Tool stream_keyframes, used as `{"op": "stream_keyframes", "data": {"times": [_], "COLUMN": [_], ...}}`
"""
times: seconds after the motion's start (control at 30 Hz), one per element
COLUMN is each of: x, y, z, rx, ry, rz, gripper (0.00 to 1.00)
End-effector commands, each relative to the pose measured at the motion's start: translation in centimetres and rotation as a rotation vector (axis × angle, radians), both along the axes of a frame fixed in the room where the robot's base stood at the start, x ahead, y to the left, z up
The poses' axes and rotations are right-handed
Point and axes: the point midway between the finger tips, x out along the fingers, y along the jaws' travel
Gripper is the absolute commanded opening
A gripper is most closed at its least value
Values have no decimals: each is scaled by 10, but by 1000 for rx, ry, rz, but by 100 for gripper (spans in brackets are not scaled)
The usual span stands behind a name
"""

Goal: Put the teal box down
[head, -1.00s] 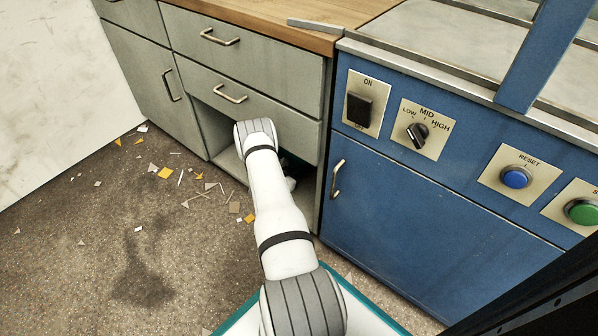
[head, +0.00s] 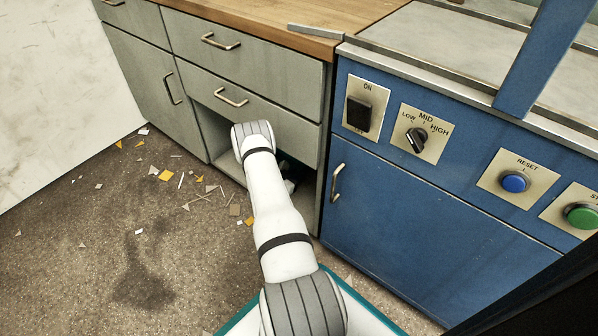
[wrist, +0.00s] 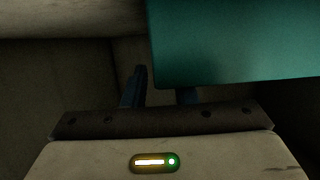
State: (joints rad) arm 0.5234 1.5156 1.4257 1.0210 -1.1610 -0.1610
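The teal box (wrist: 235,42) fills the upper right of the wrist view, with its lower edge above my gripper's palm. My gripper (wrist: 160,92) shows two dark blue fingers standing apart. The left finger is beside the box's left edge. The right finger is largely hidden behind the box, so I cannot tell whether the fingers grip it. In the head view my arm reaches to the open compartment (head: 205,135) under the drawers, and my gripper is hidden there. A dark greenish patch in the compartment shows just right of my arm; I cannot tell what it is.
Two grey drawers (head: 245,62) are above the compartment, under a wooden worktop (head: 270,15). A blue machine cabinet (head: 420,205) with switches and buttons stands close on the right. Paper scraps (head: 166,175) litter the floor at left, which is otherwise free.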

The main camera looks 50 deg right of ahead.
Motion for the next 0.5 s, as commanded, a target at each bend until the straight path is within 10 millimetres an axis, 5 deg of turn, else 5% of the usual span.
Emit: {"op": "stream_keyframes", "data": {"times": [0.5], "x": [-8], "y": [95], "z": [32], "rx": [1], "ry": [1], "rz": [3], "gripper": [25]}}
